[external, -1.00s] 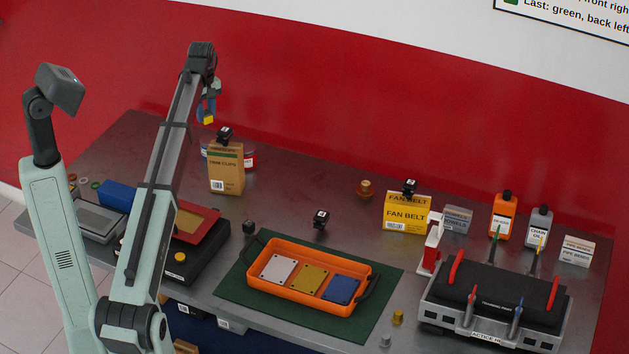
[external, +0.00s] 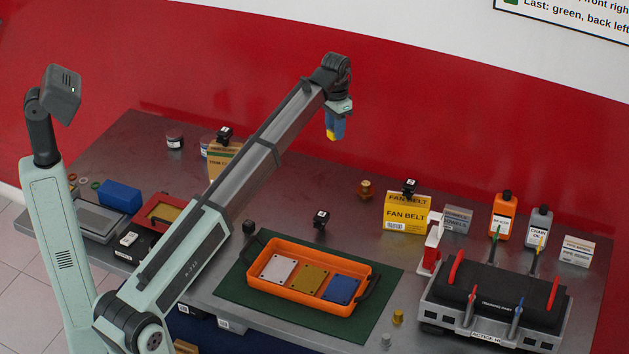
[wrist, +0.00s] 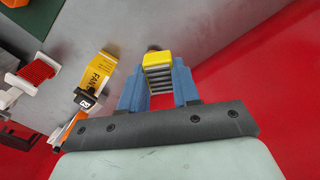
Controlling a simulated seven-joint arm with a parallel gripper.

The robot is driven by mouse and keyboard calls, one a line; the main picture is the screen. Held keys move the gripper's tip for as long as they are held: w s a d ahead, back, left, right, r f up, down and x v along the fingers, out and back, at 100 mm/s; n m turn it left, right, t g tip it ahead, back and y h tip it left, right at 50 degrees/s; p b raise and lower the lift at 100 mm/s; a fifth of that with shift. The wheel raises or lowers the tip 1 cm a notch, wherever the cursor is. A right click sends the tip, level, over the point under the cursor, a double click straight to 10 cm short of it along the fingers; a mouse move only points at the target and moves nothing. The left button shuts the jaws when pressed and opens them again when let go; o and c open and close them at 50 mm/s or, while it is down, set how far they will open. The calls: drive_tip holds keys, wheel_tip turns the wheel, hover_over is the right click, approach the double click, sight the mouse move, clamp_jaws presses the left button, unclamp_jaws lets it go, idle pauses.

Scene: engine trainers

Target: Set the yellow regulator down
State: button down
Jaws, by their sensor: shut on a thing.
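The yellow regulator (wrist: 157,61) is held between the two blue fingers of my gripper (wrist: 158,85) in the wrist view. It has a yellow top and a grey ribbed body. In the external view my gripper (external: 333,130) points down, high above the back of the bench, with the yellow end of the regulator (external: 331,135) showing at its tip. Nothing touches the regulator from below.
An orange tray (external: 262,290) with white, gold and blue plates lies on a green mat (external: 232,291). Yellow fan belt boxes (external: 407,212), bottles and an engine trainer (external: 490,305) stand to the right. A small brass part (external: 366,189) stands behind. Bare bench lies left of the fan belt boxes.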

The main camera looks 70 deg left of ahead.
drive_tip(key=w+d+m, duration=0.7)
drive_tip(key=d, duration=0.8)
drive_tip(key=w+d+m, duration=0.7)
drive_tip(key=d, duration=0.8)
drive_tip(key=w+d+m, duration=0.7)
drive_tip(key=w+d, duration=0.1)
drive_tip(key=d, duration=0.6)
drive_tip(key=f, duration=2.3)
drive_tip(key=shift+s+d+f, duration=0.1)
drive_tip(key=shift+s+d, duration=0.05)
drive_tip(key=shift+s, duration=0.05)
drive_tip(key=c, duration=0.8)
unclamp_jaws()
drive_tip(key=shift+f, duration=0.1)
